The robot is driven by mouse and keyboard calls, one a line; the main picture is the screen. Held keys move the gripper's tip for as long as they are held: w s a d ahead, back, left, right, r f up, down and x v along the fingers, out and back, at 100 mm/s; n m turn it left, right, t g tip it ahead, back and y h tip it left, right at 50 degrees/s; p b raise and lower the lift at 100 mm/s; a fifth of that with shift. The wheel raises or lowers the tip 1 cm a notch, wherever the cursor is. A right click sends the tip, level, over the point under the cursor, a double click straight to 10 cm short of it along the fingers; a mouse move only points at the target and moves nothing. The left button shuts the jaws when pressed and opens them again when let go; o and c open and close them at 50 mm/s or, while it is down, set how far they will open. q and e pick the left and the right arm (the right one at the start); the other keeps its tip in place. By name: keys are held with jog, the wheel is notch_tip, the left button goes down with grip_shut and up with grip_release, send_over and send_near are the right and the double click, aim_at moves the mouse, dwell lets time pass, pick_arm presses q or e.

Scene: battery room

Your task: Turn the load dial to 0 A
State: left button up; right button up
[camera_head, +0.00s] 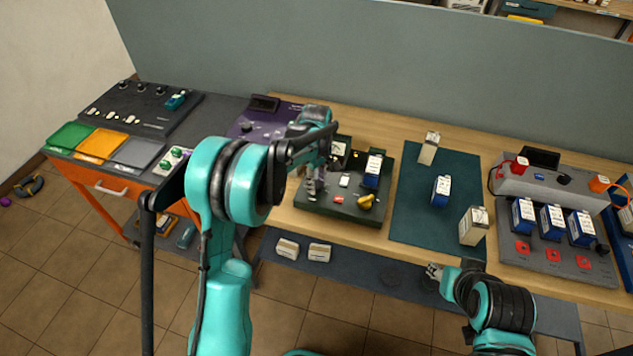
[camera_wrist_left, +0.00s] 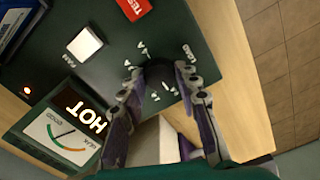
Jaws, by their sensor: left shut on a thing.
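The load dial (camera_wrist_left: 160,73) is a dark round knob on the dark green tester panel (camera_wrist_left: 95,75), with small white marks around it that are too small to read. My left gripper (camera_head: 314,187) reaches down over the left side of the tester (camera_head: 342,209). In the left wrist view its two fingers (camera_wrist_left: 159,78) stand on either side of the dial, shut on it. The dial's pointer cannot be made out. In the head view the gripper hides the dial. My right gripper (camera_head: 434,271) is by the table's front edge, away from the tester; its fingers are too small to judge.
The tester has a white button (camera_wrist_left: 84,44), a red TEST button (camera_wrist_left: 133,8), a HOT sign (camera_wrist_left: 85,116) and a gauge (camera_wrist_left: 58,136). A blue battery (camera_head: 373,173) and a yellow object (camera_head: 366,202) are on its right side. A green mat (camera_head: 410,215) lies to the right.

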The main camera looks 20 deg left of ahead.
aim_at(317, 185)
pick_arm(q)
jog(key=o, duration=1.2)
jog(key=shift+c, duration=0.2)
notch_tip(317, 185, up, 12)
jog(key=s+r+m+t, duration=0.2)
jog(key=s+m, duration=0.1)
jog(key=s, duration=0.4)
jog(key=s+r+m+t, duration=0.1)
jog(key=s+r+m, duration=0.2)
jog(key=s, duration=0.3)
jog(key=s+f+m+t+b, duration=0.1)
jog(key=s+f+m+t, duration=0.3)
jog(key=s, duration=0.9)
notch_tip(317, 185, down, 2)
jog(key=m, duration=0.3)
jog(key=shift+s+b, duration=0.3)
jog(key=shift+b, duration=0.05)
